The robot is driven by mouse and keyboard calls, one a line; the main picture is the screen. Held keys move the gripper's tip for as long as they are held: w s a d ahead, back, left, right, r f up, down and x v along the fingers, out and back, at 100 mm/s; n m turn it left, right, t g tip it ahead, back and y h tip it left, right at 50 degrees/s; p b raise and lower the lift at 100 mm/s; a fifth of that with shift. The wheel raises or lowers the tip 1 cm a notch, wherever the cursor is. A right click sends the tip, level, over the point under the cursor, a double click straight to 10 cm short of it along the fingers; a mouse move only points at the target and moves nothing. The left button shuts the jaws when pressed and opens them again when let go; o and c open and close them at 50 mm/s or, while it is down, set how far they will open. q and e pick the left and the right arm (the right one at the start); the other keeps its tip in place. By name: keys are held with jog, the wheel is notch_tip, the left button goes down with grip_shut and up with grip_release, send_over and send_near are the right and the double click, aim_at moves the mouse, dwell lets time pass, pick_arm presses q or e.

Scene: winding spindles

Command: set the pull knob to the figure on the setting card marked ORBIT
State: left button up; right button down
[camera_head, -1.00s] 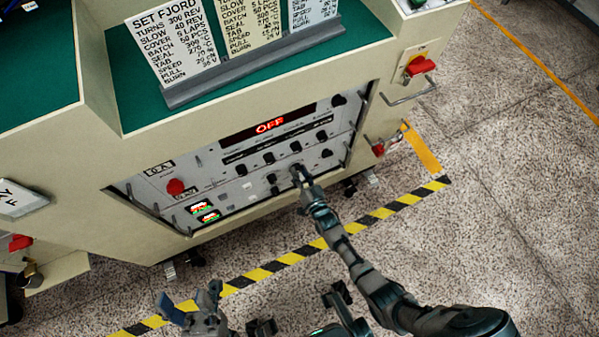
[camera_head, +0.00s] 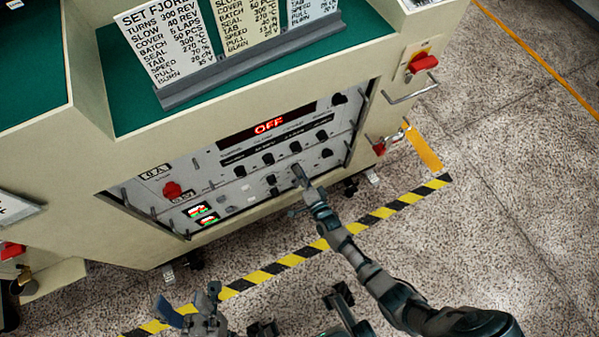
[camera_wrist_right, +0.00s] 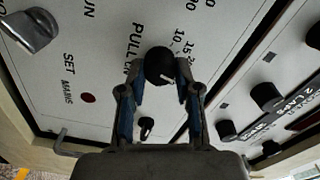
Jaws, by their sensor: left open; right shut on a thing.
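The pull knob (camera_wrist_right: 160,64) is black and round with a white line, beside a PULL CN label. Figures 10 and 15 show near it; the exact figure the line meets is unclear. My right gripper (camera_wrist_right: 163,80) is shut on this knob, a finger on each side. In the head view my right gripper (camera_head: 301,178) is at the lower part of the panel and hides the knob. My left gripper (camera_head: 190,303) is open and empty, low in front of the machine. Three setting cards stand on top; the left one (camera_head: 168,42) reads SET FJORD. The other headings are cut off, so ORBIT is not visible.
The panel (camera_head: 222,170) has several other black knobs close by, a red button (camera_head: 172,190) and a display (camera_head: 268,127) reading OFF. Metal handles (camera_head: 411,91) and a red switch (camera_head: 422,62) stick out at the right. The floor in front is clear.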

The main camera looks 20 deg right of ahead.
jog(key=shift+s+a+f, duration=0.1)
jog(key=shift+s+f, duration=0.1)
jog(key=shift+f, duration=0.25)
jog(key=c, duration=0.8)
grip_release()
jog(key=shift+w+r, duration=0.1)
jog(key=shift+r, duration=0.1)
jog(key=s, duration=1.2)
jog(key=shift+d, duration=0.25)
